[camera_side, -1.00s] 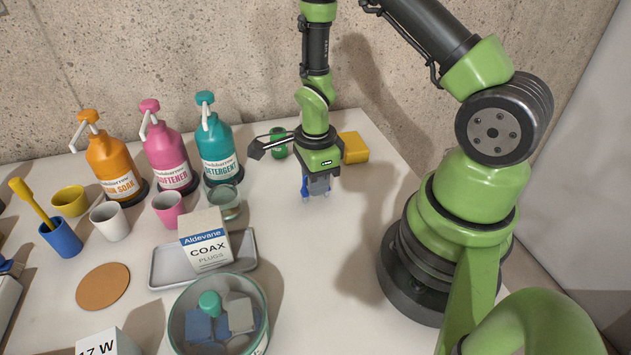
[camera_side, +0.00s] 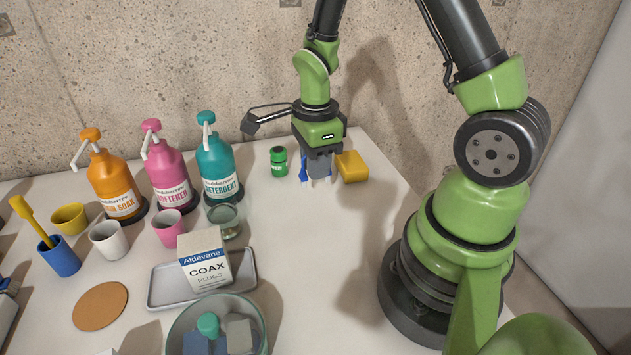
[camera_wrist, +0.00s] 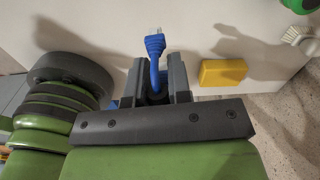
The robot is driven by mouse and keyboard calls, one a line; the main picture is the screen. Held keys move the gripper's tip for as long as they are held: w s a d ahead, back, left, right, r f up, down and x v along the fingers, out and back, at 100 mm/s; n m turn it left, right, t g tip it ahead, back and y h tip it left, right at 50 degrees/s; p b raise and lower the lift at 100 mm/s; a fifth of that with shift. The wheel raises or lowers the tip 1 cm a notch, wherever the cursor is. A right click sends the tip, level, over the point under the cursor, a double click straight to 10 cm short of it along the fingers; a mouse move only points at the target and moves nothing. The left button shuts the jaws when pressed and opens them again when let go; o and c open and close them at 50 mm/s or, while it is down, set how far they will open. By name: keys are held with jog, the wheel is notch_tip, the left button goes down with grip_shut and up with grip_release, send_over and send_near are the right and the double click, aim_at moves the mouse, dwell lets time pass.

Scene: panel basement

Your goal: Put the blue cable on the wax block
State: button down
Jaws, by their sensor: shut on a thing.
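The blue cable (camera_side: 303,169) is held in my gripper (camera_side: 318,182), which is shut on it above the table. In the wrist view the cable (camera_wrist: 155,46) sticks out beyond the grey jaws of my gripper (camera_wrist: 154,78), with a pale metal end. Its lower part is hidden between the jaws. The wax block is a yellow block (camera_side: 352,166) on the table, just right of my gripper in the side view. It also shows in the wrist view (camera_wrist: 222,72), right of the jaws and apart from the cable.
A small green jar (camera_side: 278,161) stands left of my gripper. The teal detergent bottle (camera_side: 216,160) is further left. A grey tray (camera_side: 165,290) holds the coax box (camera_side: 205,262). The table in front of my gripper is clear. The concrete wall (camera_side: 200,60) rises behind.

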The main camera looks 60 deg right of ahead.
jog(key=w+d+r, duration=0.2)
jog(key=d+r, duration=0.1)
jog(key=d, duration=0.4)
jog(key=m, duration=0.1)
send_over(352, 160)
notch_tip(352, 160, down, 3)
jog(key=shift+f, duration=2.4)
jog(key=shift+f, duration=0.15)
jog(key=c, duration=1.1)
grip_release()
jog(key=shift+o, duration=0.2)
